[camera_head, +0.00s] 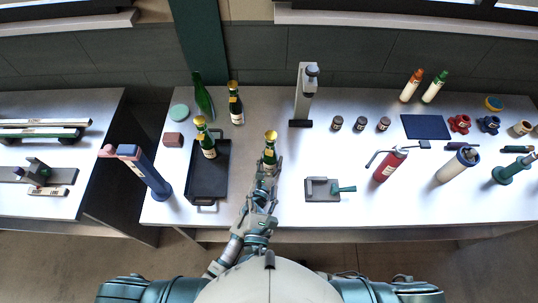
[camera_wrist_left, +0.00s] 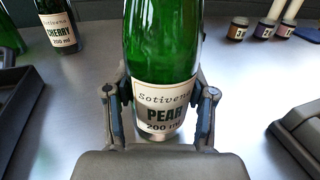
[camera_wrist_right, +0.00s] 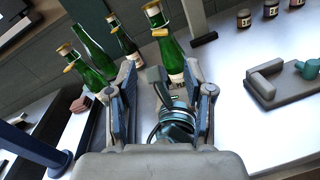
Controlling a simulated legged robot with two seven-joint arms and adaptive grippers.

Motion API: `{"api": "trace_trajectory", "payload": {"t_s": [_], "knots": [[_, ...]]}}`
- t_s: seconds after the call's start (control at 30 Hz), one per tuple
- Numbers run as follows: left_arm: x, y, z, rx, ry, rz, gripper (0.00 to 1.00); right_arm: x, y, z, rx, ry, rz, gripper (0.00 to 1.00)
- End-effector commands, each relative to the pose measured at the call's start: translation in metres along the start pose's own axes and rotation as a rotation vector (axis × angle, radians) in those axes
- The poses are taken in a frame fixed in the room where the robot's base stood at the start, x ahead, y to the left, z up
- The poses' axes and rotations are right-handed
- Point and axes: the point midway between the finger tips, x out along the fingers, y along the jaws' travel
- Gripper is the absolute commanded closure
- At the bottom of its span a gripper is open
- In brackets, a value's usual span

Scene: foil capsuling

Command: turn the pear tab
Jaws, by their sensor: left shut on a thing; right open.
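The pear bottle (camera_wrist_left: 161,60) is green, with a cream label reading PEAR. It stands upright at the front of the table, right of the black tray in the head view (camera_head: 270,158). My left gripper (camera_wrist_left: 165,94) is shut on its lower body, a finger on each side. Its gold neck is cut off in the left wrist view. In the right wrist view the bottle (camera_wrist_right: 171,58) shows gold foil at the top and a small gold tab (camera_wrist_right: 160,32) on the neck. My right gripper (camera_wrist_right: 165,84) is open and empty, short of the bottle, with my left arm showing between its fingers.
A cherry bottle (camera_wrist_left: 57,28) and a plain green bottle (camera_wrist_right: 92,46) stand behind. Another gold-topped bottle (camera_head: 206,140) stands in the black tray (camera_head: 207,185). A blue post (camera_head: 150,176) is at left. A grey fixture (camera_head: 322,190) with a teal handle is right of the pear bottle.

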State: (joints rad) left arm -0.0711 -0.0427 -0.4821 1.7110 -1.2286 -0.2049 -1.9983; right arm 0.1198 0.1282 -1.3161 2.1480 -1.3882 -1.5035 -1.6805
Motion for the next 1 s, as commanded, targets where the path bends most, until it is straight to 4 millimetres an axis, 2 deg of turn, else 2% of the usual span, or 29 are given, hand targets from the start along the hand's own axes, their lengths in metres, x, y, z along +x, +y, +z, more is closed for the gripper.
{"api": "trace_trajectory", "payload": {"t_s": [0.17, 0.4, 0.6, 0.73, 1.0], "knots": [[0.001, 0.000, 0.001, 0.000, -0.003, 0.000, 1.00, 0.025, -0.002, 0.001, 0.000, -0.002, -0.009, 0.48], [0.000, 0.000, 0.002, 0.000, -0.003, 0.000, 1.00, 0.076, -0.002, 0.001, -0.003, -0.002, -0.007, 0.48], [0.000, 0.000, 0.002, 0.000, -0.003, -0.001, 1.00, 0.105, -0.002, 0.000, -0.002, -0.001, -0.007, 0.48], [0.000, 0.000, 0.002, 0.000, -0.003, 0.000, 1.00, 0.115, -0.002, 0.001, -0.001, 0.000, -0.007, 0.48], [0.000, 0.000, 0.002, 0.000, -0.003, 0.000, 1.00, 0.116, -0.002, 0.000, 0.000, 0.001, -0.007, 0.48]]}}
